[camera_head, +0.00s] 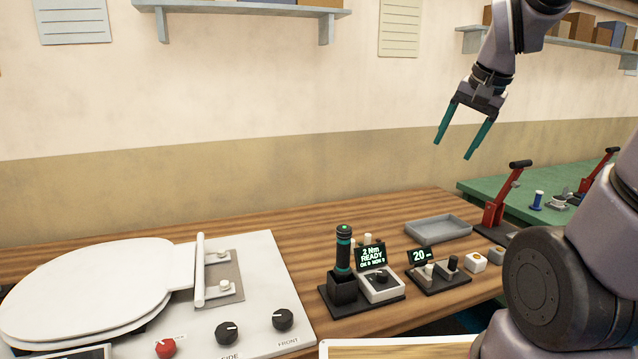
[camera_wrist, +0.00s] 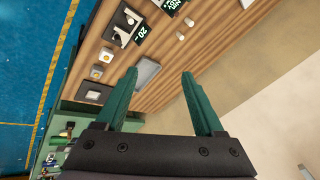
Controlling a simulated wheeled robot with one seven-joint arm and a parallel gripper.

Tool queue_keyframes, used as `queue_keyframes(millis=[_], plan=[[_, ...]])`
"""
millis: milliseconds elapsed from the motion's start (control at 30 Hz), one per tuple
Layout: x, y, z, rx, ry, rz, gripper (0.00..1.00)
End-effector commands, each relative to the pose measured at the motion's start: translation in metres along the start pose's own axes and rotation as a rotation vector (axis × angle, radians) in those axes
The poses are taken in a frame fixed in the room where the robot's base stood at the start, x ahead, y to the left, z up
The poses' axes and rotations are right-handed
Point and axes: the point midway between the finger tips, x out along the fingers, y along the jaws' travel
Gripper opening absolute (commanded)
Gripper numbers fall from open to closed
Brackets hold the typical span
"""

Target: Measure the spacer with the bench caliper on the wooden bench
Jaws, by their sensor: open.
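My gripper (camera_head: 453,149) is open and empty, high above the back of the wooden bench (camera_head: 300,250). Its two teal fingers also show apart in the wrist view (camera_wrist: 159,74). A small black device with a display reading 20 (camera_head: 437,275), likely the bench caliper, stands on the bench's right part with a pale post and a dark post. It also shows in the wrist view (camera_wrist: 128,22). I cannot tell for sure which piece is the spacer. Small pale cylinders (camera_wrist: 189,21) stand on the bench, partly hidden in the head view behind the 2 Nm READY display (camera_head: 371,256).
A black driver (camera_head: 343,252) stands upright in its holder. A shallow grey tray (camera_head: 438,230) lies near the bench's back right. A white button box (camera_head: 475,262) sits at right. A toilet seat assembly (camera_head: 90,290) fills the left.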

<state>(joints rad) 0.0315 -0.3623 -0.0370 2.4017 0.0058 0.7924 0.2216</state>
Motion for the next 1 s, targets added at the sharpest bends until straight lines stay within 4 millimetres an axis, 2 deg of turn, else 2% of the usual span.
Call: queue_keyframes(millis=[33,100,300,500,1000], plan=[[-0.019,-0.002,0.012,-0.044,0.026,-0.03,0.7],[-0.04,-0.002,0.027,-0.103,0.051,-0.06,0.7],[-0.076,0.001,0.06,-0.227,0.108,-0.118,0.7],[-0.086,0.003,0.072,-0.272,0.126,-0.135,0.7],[-0.086,0.003,0.072,-0.271,0.126,-0.135,0.7]])
